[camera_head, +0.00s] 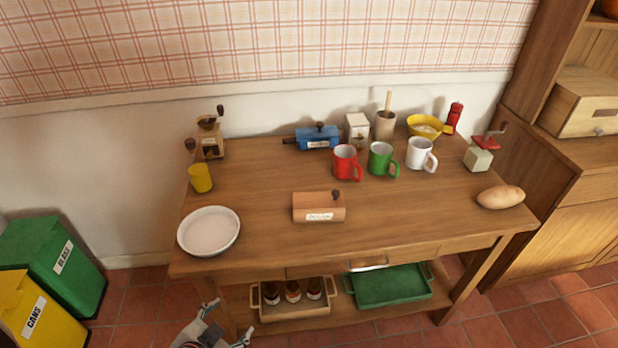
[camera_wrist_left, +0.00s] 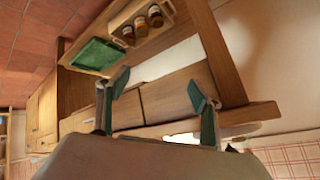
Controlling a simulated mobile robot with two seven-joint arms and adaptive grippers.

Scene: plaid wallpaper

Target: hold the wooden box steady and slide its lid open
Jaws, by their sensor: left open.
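The wooden box (camera_head: 318,207) lies near the middle of the table, with a white label on its front and a dark knob on top at the right. Its lid looks shut. My left gripper (camera_head: 228,325) is low at the bottom of the head view, in front of the table's left leg and below the tabletop. It is open and empty, well apart from the box. In the left wrist view its two green-tipped fingers (camera_wrist_left: 158,92) are spread, with the table's front and lower shelf beyond. The box is not visible there. My right gripper is out of view.
The white plate (camera_head: 209,231) sits at the table's front left. A blue box (camera_head: 318,137), red mug (camera_head: 346,163), green mug (camera_head: 381,160) and white mug (camera_head: 420,154) stand behind. The potato (camera_head: 500,197) lies at right. The tabletop around the wooden box is clear.

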